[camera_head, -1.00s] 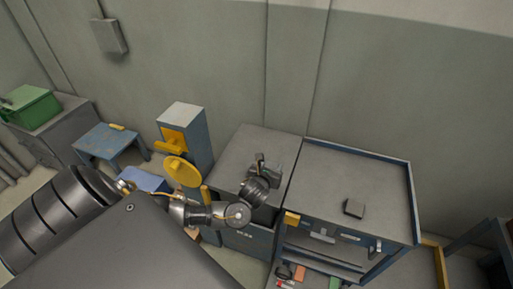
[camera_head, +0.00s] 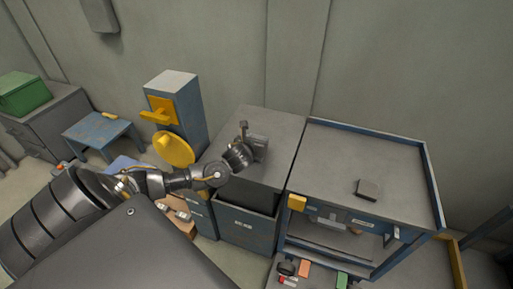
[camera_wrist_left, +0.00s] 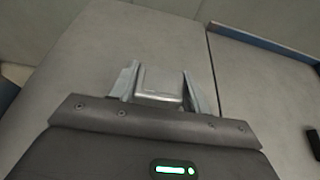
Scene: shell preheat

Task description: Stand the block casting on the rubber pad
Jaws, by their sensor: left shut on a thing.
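My left gripper (camera_head: 251,140) is shut on a small grey metal block, the block casting (camera_head: 260,142), over the grey cabinet top. In the left wrist view the block (camera_wrist_left: 160,83) sits between the two fingers of the gripper (camera_wrist_left: 158,92). I cannot tell how far its underside is from the top. My right gripper is not in view.
The cabinet (camera_head: 278,120) and the cart (camera_head: 340,150) stand side by side with a narrow seam between. The cart has a raised blue rim at back and right; its top is otherwise clear. A blue post with a yellow disc (camera_head: 174,150) stands left of the cabinet.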

